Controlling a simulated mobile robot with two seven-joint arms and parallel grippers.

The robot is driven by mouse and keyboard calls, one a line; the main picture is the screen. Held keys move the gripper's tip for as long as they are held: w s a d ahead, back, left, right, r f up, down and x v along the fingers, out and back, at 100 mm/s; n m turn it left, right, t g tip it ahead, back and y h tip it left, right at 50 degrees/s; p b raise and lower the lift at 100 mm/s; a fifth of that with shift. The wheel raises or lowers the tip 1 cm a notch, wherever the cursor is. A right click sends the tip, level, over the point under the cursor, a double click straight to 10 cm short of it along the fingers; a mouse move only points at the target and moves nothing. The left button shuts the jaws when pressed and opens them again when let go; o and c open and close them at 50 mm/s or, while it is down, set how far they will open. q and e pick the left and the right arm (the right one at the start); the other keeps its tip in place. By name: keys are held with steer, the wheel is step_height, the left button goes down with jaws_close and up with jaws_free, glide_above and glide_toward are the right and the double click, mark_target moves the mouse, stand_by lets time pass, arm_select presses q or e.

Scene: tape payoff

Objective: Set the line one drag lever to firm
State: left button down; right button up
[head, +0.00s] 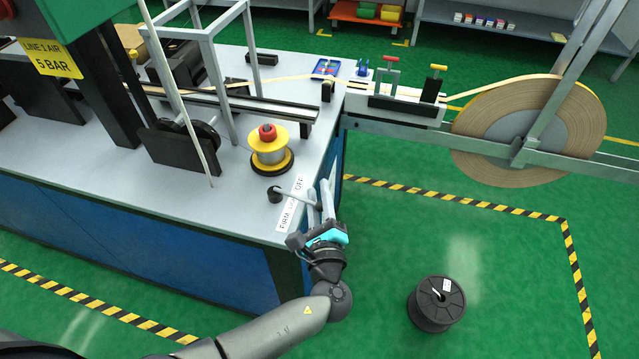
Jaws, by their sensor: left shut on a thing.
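The drag lever has a dark round pivot (275,195) near the front right corner of the bench, and a grey arm (296,201) pointing right. The arm crosses the middle of a white label (287,217) that reads FIRM at its near end and OFF at its far end; the word between is covered. My left gripper (319,195) comes up from below at the bench's right edge and is shut on the lever's outer end. Its fingers partly hide that end. My right gripper is not in view.
A yellow spool with a red knob (268,150) stands just behind the lever. A grey frame (215,75) and thin pole rise to the left. A large tape reel (490,130) hangs at right. A black spool (436,304) stands on open green floor.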

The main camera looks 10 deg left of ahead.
arm_select(q)
steer(key=shift+s+r+m+t+h, duration=0.2)
steer(key=shift+s+m+h, duration=0.1)
steer(key=shift+m+h, duration=0.3)
steer(key=shift+s+r+m+t+h, duration=0.2)
steer(key=shift+s+m+h, duration=0.15)
steer(key=shift+h, duration=0.45)
steer(key=c, duration=0.8)
jaws_free()
steer(key=shift+o, duration=0.4)
steer(key=shift+a+f, duration=0.1)
steer(key=shift+s+f, duration=0.1)
